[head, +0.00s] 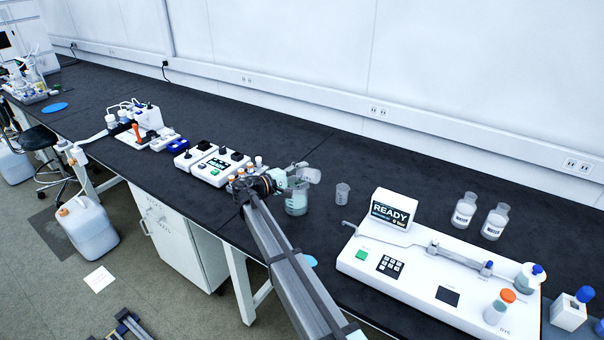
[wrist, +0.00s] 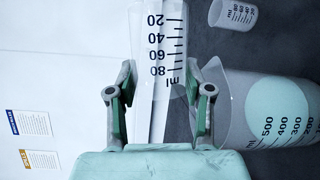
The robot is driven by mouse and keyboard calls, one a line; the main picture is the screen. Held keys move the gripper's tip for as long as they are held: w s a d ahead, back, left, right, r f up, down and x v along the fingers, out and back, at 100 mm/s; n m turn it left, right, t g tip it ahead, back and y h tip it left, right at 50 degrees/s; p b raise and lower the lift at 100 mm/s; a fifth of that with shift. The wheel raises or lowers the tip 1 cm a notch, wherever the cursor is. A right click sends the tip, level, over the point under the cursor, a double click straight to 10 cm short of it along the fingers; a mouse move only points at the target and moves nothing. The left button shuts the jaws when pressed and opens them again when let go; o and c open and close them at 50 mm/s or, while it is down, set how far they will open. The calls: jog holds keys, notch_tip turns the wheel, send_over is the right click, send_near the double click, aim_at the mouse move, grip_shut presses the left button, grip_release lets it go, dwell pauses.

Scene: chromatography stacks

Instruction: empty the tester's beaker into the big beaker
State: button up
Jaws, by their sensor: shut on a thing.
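My gripper (head: 287,181) is shut on a small clear beaker (head: 309,174), marked 20 to 80 ml in the wrist view (wrist: 165,60). The small beaker is tipped over onto its side, held just above the big beaker (head: 296,203). In the wrist view, my fingers (wrist: 160,95) grip it from both sides. The big beaker (wrist: 235,105), marked up to 500, stands on the bench at right in the wrist view and holds pale teal liquid. I see no clear liquid in the small beaker, but cannot tell whether any is left.
Another small beaker (head: 342,193) stands empty-looking on the bench right of the big one. A white tester (head: 430,265) showing READY is further right, with two labelled bottles (head: 465,209) behind it. White devices (head: 212,165) with capped vials stand left of my gripper.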

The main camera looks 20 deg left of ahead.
jog(key=shift+d+b, duration=0.1)
jog(key=shift+b, duration=0.2)
jog(key=shift+f+m+b, duration=0.1)
jog(key=shift+m+b, duration=0.3)
jog(key=shift+d+m+g+y+b, duration=0.3)
jog(key=shift+m+y+b, duration=0.15)
jog(key=shift+b, duration=0.3)
jog(key=r+m+b, duration=0.1)
jog(key=m+b, duration=0.1)
jog(key=shift+s+d+r+y+b, duration=0.15)
jog(key=shift+d+r+y+b, duration=0.1)
jog(key=shift+r+y+b, duration=0.1)
jog(key=shift+d+r+m+g+y+b, duration=0.1)
jog(key=shift+r+m+g+y+b, duration=0.25)
jog(key=shift+r+m, duration=0.25)
